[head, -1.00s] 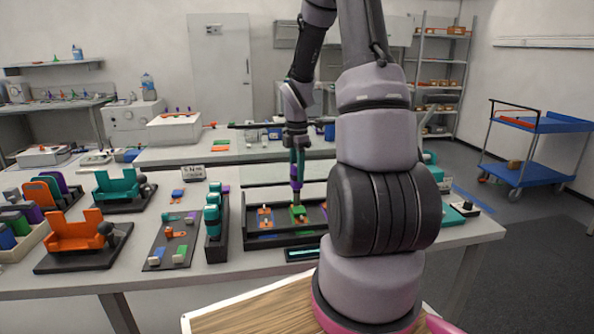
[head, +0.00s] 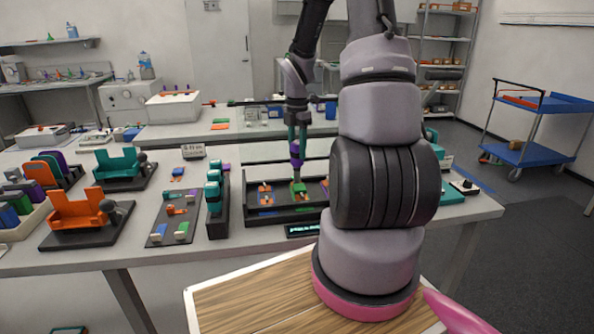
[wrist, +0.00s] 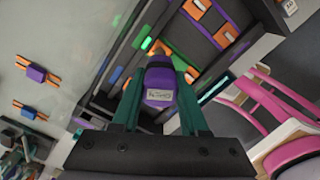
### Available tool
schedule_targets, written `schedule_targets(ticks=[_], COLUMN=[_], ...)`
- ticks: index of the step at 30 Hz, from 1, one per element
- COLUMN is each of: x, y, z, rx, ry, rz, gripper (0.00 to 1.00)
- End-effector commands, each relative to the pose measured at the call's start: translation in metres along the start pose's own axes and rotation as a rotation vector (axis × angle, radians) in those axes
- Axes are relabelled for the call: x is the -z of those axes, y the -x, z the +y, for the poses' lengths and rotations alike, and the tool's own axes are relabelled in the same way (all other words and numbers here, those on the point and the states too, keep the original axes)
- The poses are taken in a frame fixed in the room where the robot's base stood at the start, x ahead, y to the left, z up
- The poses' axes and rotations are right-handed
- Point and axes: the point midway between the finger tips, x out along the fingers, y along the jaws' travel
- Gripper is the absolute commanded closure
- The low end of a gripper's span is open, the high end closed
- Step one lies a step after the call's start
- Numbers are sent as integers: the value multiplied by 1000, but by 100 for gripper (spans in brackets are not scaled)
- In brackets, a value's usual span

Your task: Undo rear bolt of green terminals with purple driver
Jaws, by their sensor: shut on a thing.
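My gripper (head: 294,125) points down over the black tray and is shut on the purple driver (head: 295,154). In the wrist view the purple driver (wrist: 160,84) stands between the two green fingers of my gripper (wrist: 160,75), its labelled end toward the camera. In the head view the driver is upright above the green terminals (head: 298,188), which sit in the middle of the tray beside orange parts. The driver's tip is close over the terminals or on them; I cannot tell which. The rear bolt is too small to make out.
The black tray (head: 262,220) has raised walls. To its left stand a black rack of teal cylinders (head: 213,195), a dark mat with small parts (head: 160,222) and an orange holder (head: 80,210). My own arm covers the tray's right side.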

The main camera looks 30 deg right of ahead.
Motion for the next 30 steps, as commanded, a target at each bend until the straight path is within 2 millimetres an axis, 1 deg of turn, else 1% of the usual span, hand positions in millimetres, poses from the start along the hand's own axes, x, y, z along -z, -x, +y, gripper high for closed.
schedule_targets(ticks=[2,6,8,16,17,21,24,30], x=[0,0,0,0,0,0,0,0], y=[0,0,0,0,0,0,0,0], z=[0,0,0,0,0,1,1,1], rx=[0,0,0,0,0,-1,-1,-1], ry=[37,202,246,267,282,443,515,525], rz=[0,1,1,0,0,1,0,-1], gripper=[100,100,100,100,100,100,100,100])
